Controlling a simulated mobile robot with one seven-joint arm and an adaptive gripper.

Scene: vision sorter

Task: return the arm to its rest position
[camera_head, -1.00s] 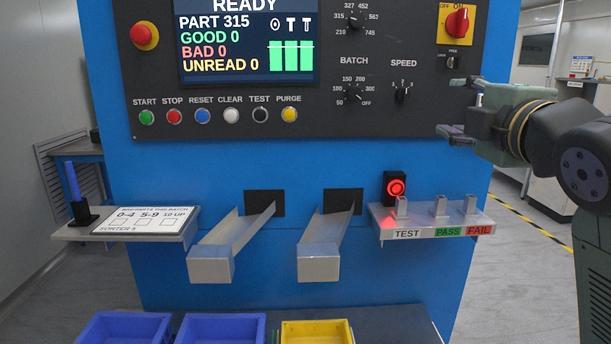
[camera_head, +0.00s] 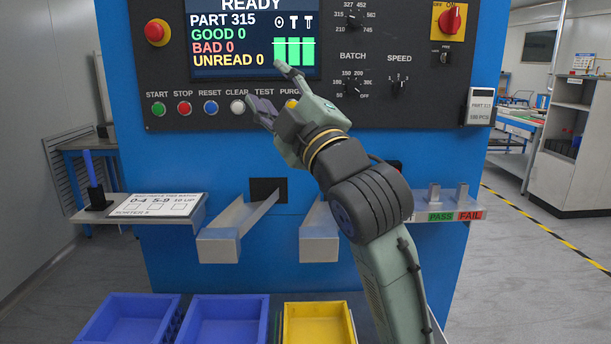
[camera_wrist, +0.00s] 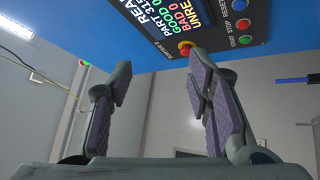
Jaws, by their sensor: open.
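My gripper (camera_head: 268,92) is open and empty in the head view. It is raised in front of the sorter's control panel (camera_head: 375,110), over the area of the TEST button and the lower right of the screen (camera_head: 225,45). My arm reaches up from the lower right and hides the TEST button and part of the right-hand chute. In the wrist view both fingers (camera_wrist: 160,95) stand apart with nothing between them. The panel and the red stop button (camera_wrist: 185,48) show beyond them.
Two chutes (camera_head: 232,232) stick out below the panel. A shelf with TEST, PASS and FAIL labels (camera_head: 455,216) is at right, partly behind my arm. A shelf with a card (camera_head: 150,205) is at left. Blue bins (camera_head: 131,318) and a yellow bin (camera_head: 318,325) stand below.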

